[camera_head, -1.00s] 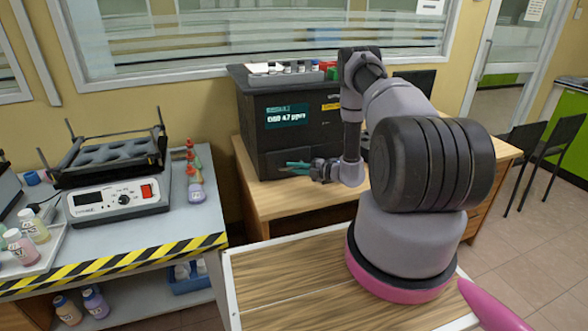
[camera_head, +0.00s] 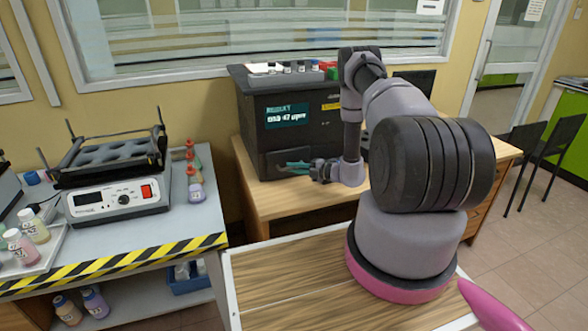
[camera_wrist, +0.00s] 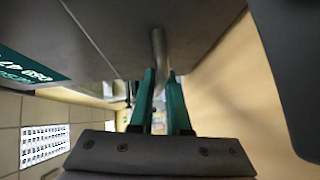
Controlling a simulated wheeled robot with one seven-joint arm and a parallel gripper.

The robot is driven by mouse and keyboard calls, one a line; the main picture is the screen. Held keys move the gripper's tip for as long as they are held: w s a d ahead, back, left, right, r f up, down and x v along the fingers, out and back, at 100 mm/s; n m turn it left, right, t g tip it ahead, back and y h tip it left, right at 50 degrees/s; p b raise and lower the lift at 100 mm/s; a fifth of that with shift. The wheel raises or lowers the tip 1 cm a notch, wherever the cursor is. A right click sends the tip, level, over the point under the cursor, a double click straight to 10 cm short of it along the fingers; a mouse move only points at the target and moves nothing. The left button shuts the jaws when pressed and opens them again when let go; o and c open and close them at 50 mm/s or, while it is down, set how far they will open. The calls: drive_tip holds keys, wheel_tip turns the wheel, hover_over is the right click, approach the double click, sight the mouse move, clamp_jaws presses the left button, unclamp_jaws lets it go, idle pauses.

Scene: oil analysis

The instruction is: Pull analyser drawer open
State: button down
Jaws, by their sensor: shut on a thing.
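The analyser (camera_head: 262,105) is a dark box with a teal display, standing on the wooden desk. Its drawer front (camera_head: 270,160) is low on the face turned to me. I cannot see any clear gap around the drawer. My gripper (camera_head: 286,166) with green fingers reaches this front from the right. The fingers and my arm hide part of the handle and the right of the analyser.
A tray of small vials (camera_head: 285,68) sits on top of the analyser. The wooden desk (camera_head: 280,205) has bare room before the analyser. At left, a bench (camera_head: 150,235) holds a shaker (camera_head: 118,200) and bottles. A dark monitor (camera_head: 415,80) stands behind my arm.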

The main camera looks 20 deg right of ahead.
drive_tip(key=s, duration=1.2)
drive_tip(key=shift+d, duration=0.25)
drive_tip(key=c, duration=0.9)
unclamp_jaws()
drive_tip(key=v, duration=1)
drive_tip(key=shift+s+d, duration=0.25)
drive_tip(key=shift+s, duration=0.05)
